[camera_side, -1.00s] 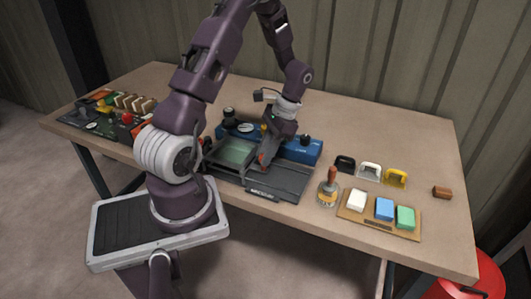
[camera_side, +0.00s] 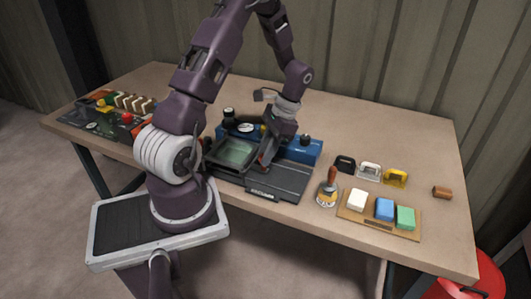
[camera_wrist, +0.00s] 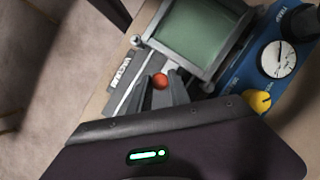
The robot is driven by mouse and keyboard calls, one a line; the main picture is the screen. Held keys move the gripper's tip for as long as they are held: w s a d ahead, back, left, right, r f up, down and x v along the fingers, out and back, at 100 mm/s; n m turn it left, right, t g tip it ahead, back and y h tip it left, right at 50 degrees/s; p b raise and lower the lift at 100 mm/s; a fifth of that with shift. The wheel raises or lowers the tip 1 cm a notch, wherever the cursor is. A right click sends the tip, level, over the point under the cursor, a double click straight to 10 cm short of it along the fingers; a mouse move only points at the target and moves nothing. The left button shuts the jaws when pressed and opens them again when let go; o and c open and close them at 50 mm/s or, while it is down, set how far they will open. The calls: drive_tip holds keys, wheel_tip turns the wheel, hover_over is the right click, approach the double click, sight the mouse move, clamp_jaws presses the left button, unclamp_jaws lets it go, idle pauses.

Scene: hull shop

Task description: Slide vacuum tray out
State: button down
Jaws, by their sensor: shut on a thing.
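The vacuum tray (camera_side: 220,160) is a dark grey frame around a green glass pane. It lies on the left part of a flat dark grey base (camera_side: 285,182) whose right part is bare. In the wrist view the tray (camera_wrist: 145,42) fills the top middle, with a round red-orange knob (camera_wrist: 160,82) just below its near edge. My gripper (camera_side: 263,164) is at the tray's right side. In the wrist view my gripper (camera_wrist: 161,88) is shut on the knob, which shows between the fingertips. The fingers partly hide how the knob joins the tray.
A blue unit (camera_side: 303,150) with a gauge (camera_wrist: 279,59) and a yellow knob (camera_wrist: 257,101) stands behind the base. A wooden-handled brush (camera_side: 328,188) and a board of coloured blocks (camera_side: 352,217) are to the right. Small tools crowd the left end.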

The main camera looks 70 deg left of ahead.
drive_tip(key=shift+w, duration=0.1)
idle(0.3)
drive_tip(key=w+d, duration=0.8)
drive_tip(key=shift+w+d, duration=0.4)
drive_tip(key=c, duration=1.5)
unclamp_jaws()
drive_tip(key=shift+s, duration=0.1)
drive_tip(key=v, duration=0.7)
drive_tip(key=shift+r, duration=0.2)
